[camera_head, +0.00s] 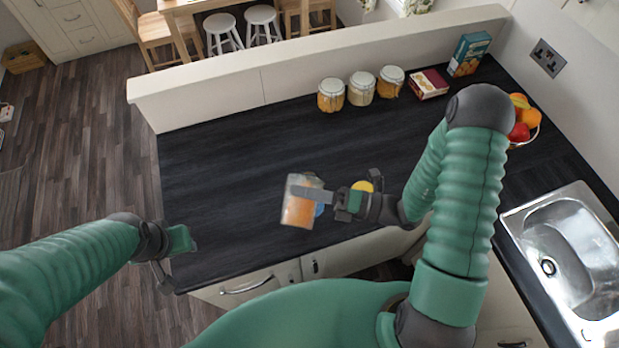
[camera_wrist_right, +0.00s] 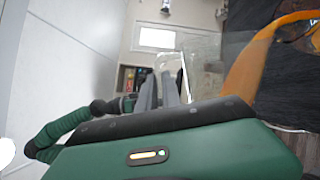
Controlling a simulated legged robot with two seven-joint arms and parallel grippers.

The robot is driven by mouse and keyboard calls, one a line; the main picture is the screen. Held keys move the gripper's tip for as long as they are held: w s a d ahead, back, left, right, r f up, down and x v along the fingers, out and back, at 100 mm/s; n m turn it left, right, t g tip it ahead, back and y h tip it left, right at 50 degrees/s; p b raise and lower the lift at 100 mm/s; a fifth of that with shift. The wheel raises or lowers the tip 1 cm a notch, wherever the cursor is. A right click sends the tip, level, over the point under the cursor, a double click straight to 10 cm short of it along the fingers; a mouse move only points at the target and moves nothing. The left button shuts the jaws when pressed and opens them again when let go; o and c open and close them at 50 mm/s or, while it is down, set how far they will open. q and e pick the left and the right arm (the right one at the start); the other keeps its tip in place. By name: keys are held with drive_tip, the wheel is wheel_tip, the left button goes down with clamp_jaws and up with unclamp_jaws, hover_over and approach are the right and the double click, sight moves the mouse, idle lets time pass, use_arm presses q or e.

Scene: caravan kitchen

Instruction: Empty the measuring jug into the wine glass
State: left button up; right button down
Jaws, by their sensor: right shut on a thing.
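The clear measuring jug (camera_head: 301,203) holds orange liquid in its lower part. My right gripper (camera_head: 308,194) is shut on the jug and holds it, slightly tilted, over the front part of the dark worktop. In the right wrist view, the jug's clear wall (camera_wrist_right: 203,62) shows beyond my gripper fingers (camera_wrist_right: 170,90), with the orange liquid (camera_wrist_right: 252,65) to the right. I cannot make out the wine glass in either view. My left gripper (camera_head: 172,258) is near the worktop's front left corner, away from the jug; its finger gap is unclear.
A blue item (camera_head: 320,210) shows beside the jug and a yellow one (camera_head: 363,186) behind my right gripper. Jars (camera_head: 360,88), a red box (camera_head: 428,84) and a blue carton (camera_head: 469,54) stand at the back. A fruit bowl (camera_head: 523,140) and sink (camera_head: 570,265) are right. The left worktop is clear.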

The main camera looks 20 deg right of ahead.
sight(306, 180)
drive_tip(key=shift+w+r, duration=0.15)
drive_tip(key=shift+w, duration=0.1)
drive_tip(key=shift+w+d+r+m, duration=0.1)
drive_tip(key=shift+w+d+m, duration=0.15)
drive_tip(key=shift+d+m, duration=0.05)
drive_tip(key=shift+w+d+r+m+p, duration=0.3)
drive_tip(key=shift+w+m+p, duration=0.2)
drive_tip(key=shift+w, duration=0.1)
idle(0.3)
drive_tip(key=shift+w+r+p, duration=0.15)
drive_tip(key=shift+p, duration=0.25)
drive_tip(key=shift+w+d+r+m+p, duration=0.35)
drive_tip(key=shift+w+m+p, duration=0.25)
drive_tip(key=shift+m+p, duration=0.35)
drive_tip(key=shift+w+d+r+m+p, duration=0.1)
drive_tip(key=shift+w+d+m+p, duration=0.25)
drive_tip(key=shift+w+m+p, duration=0.2)
